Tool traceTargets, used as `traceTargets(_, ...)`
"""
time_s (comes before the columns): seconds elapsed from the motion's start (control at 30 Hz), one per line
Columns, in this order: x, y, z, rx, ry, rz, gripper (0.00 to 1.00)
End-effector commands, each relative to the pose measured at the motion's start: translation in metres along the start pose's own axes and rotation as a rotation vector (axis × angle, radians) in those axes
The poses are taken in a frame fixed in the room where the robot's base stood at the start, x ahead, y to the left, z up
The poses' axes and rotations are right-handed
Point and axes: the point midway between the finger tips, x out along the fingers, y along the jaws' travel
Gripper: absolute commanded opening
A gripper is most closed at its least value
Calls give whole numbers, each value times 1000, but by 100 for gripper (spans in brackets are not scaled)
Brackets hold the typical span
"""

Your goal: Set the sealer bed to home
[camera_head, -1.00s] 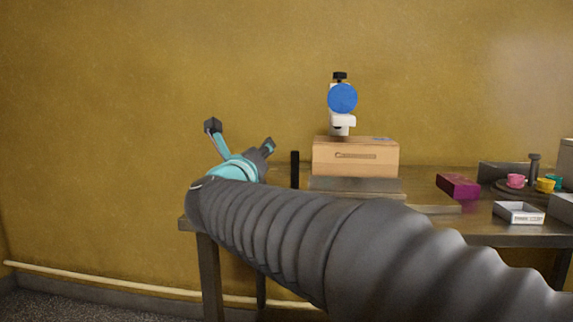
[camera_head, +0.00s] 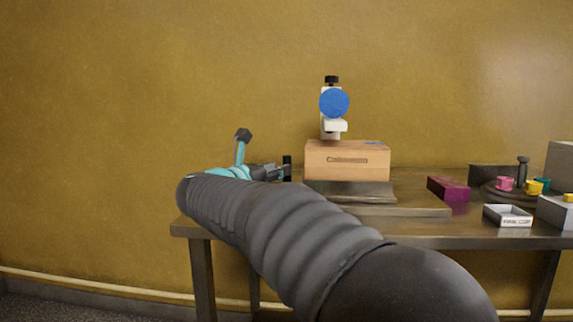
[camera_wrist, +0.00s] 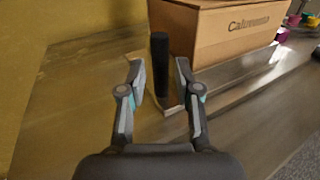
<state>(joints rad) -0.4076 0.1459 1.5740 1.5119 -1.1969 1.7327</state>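The sealer stands on the table, with a blue disc (camera_head: 334,103) on a white head above a brown carton (camera_head: 347,160). The carton rests on a flat grey bed (camera_head: 350,190). An upright black post (camera_head: 287,160) stands just left of the carton and also shows in the wrist view (camera_wrist: 160,62). My gripper (camera_head: 278,172) is at the post's left in the head view. In the wrist view my gripper (camera_wrist: 160,72) is open, one finger on each side of the post in the picture, with gaps showing. I cannot tell how deep the post sits between the fingers.
To the right on the table (camera_head: 300,230) are a magenta box (camera_head: 448,188), a white tray (camera_head: 508,215), a dark round stand (camera_head: 500,195) with coloured cups, and grey boxes. A yellow wall is behind. The table's left end is mostly clear.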

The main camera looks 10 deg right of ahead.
Motion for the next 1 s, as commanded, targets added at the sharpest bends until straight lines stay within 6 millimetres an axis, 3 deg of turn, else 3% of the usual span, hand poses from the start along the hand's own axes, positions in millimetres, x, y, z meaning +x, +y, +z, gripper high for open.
traceTargets(0.1,22,-1,1,-2,0,-4,33)
traceTargets(0.3,44,0,0,-2,1,0,33)
traceTargets(0.73,52,0,0,-2,0,0,33)
traceTargets(0.87,52,0,0,-2,0,1,0)
traceTargets(1.0,52,0,0,-2,0,1,0)
